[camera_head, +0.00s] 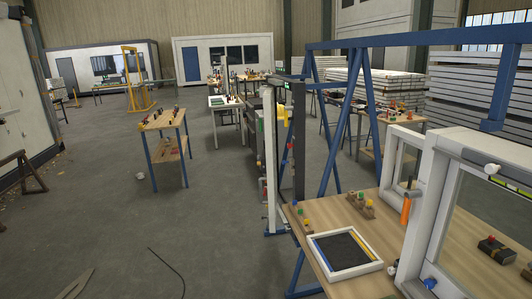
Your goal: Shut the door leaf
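A tall, narrow upright panel (270,160), white with a dark edge beside it, stands on the floor at the centre, seen almost edge-on. It may be the door leaf, but I cannot tell for sure, nor how far open it is. White framed panes (440,215) stand on the workbench at the right; the larger one is cut off by the picture edge. My gripper is not in view, and nothing is seen touching the panel.
A wooden workbench (345,215) with a blue frame (365,110) above fills the right side. A tray (345,252) and small coloured knobs lie on it. A small table (163,122) stands left of centre. Grey floor (215,225) is largely clear; a thin dark cable (168,268) lies in front.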

